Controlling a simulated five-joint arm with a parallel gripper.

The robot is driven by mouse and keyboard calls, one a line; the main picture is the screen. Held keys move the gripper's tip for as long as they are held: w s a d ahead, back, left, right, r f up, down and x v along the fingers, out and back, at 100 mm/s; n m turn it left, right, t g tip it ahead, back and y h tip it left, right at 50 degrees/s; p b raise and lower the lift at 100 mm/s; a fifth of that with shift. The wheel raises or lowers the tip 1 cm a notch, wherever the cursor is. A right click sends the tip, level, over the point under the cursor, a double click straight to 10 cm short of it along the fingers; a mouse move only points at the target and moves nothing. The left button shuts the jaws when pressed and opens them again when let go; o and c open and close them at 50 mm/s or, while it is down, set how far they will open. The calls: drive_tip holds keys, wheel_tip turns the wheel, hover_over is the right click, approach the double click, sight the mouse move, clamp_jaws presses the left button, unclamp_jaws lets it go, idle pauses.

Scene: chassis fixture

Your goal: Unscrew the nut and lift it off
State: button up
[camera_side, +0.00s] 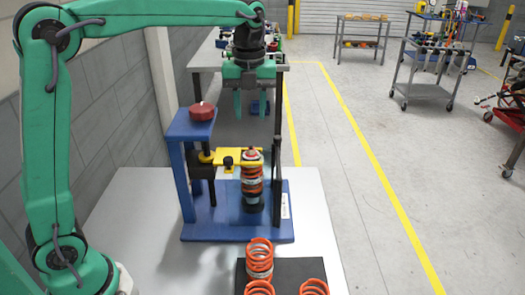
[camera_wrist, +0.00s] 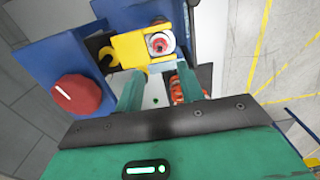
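A shock absorber with an orange spring (camera_side: 252,180) stands upright in a blue fixture (camera_side: 188,160). A yellow clamp plate (camera_side: 230,157) reaches its upper end; the plate also shows in the wrist view (camera_wrist: 128,47). The small nut area (camera_side: 250,152) is at the top of the absorber. In the wrist view a reddish centre in a pale ring (camera_wrist: 161,44) marks this top, but the nut's outline is too small to tell. My gripper (camera_side: 251,106) points down above the absorber, clear of it. Its fingers are apart and empty, also in the wrist view (camera_wrist: 160,82).
A red knob (camera_side: 202,111) tops the fixture, left of my gripper; it also shows in the wrist view (camera_wrist: 77,95). A dark upright post stands close at the right. Loose orange springs (camera_side: 260,258) stand on a black mat in front. The white tabletop (camera_side: 322,240) is otherwise clear.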

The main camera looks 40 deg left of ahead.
drive_tip(key=shift+f, duration=0.25)
hover_over(251, 149)
drive_tip(key=shift+f, duration=2.85)
drive_tip(key=shift+f, duration=1.85)
drive_tip(key=shift+r, duration=0.25)
clamp_jaws()
